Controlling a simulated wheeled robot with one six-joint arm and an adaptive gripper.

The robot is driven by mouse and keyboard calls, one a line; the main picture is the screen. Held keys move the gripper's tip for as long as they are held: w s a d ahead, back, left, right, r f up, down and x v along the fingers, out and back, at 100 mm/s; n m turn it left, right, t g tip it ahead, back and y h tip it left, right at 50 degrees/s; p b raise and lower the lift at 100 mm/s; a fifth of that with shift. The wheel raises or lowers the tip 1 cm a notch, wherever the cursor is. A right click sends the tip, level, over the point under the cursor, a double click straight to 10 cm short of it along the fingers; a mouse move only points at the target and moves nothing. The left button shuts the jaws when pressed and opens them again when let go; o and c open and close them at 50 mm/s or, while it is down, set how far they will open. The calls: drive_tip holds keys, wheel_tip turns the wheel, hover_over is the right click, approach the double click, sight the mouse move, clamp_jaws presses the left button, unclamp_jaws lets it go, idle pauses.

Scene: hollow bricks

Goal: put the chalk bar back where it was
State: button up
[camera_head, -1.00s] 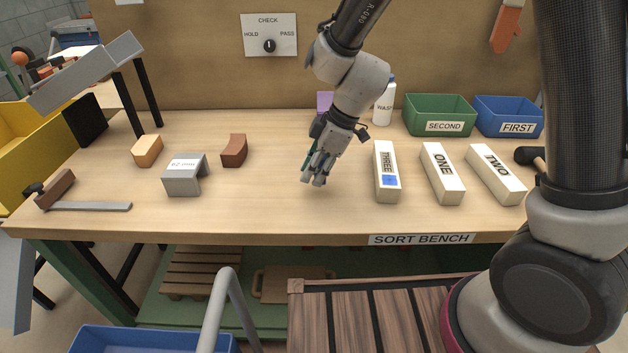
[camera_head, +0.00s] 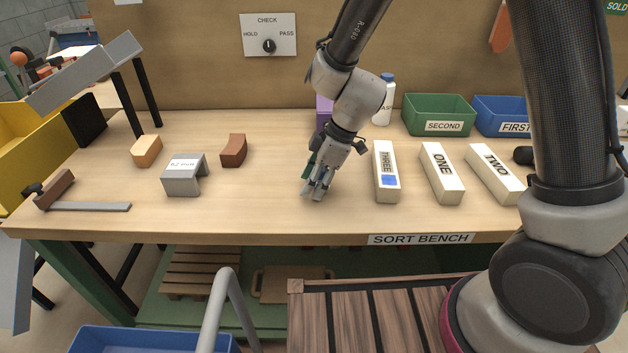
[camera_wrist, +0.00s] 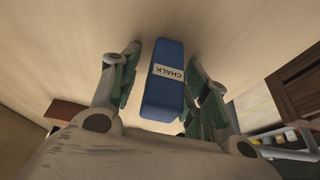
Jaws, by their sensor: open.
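The chalk bar (camera_wrist: 163,85) is blue with a pale CHALK label and shows in the wrist view against the wooden bench top. It lies between the two fingers of my gripper (camera_wrist: 165,70), which are spread on either side of it. The right finger looks very near the bar; I cannot tell whether it touches. In the head view my gripper (camera_head: 318,190) points down, low over the middle of the bench (camera_head: 260,215), left of the white block THREE (camera_head: 386,160). I cannot make out the chalk bar in the head view.
White blocks ONE (camera_head: 440,170) and TWO (camera_head: 492,172) lie right of THREE, which carries a blue square. A grey bridge piece (camera_head: 185,178), brown block (camera_head: 233,150) and orange block (camera_head: 146,151) stand left. Green (camera_head: 438,110) and blue (camera_head: 500,108) bins stand behind. The bench front centre is clear.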

drive_tip(key=v, duration=1.2)
drive_tip(key=s+d+r+m+t+h, duration=0.1)
drive_tip(key=s+d+r+m, duration=0.15)
drive_tip(key=d+r, duration=0.35)
drive_tip(key=s+d+r+m+t, duration=0.1)
drive_tip(key=d+r+m, duration=0.25)
drive_tip(key=d, duration=0.45)
drive_tip(key=s+d+r+m+t+h, duration=0.1)
drive_tip(key=s+d+r+m, duration=0.1)
drive_tip(key=s+d+m, duration=0.3)
drive_tip(key=s+d+r+m+t+h, duration=0.1)
drive_tip(key=s+d+r+m+h, duration=0.1)
drive_tip(key=s+d+m, duration=0.4)
drive_tip(key=s+d, duration=0.2)
drive_tip(key=d, duration=0.2)
drive_tip(key=shift+d+m+h, duration=0.25)
drive_tip(key=shift+m+h, duration=0.05)
drive_tip(key=shift+w, duration=0.1)
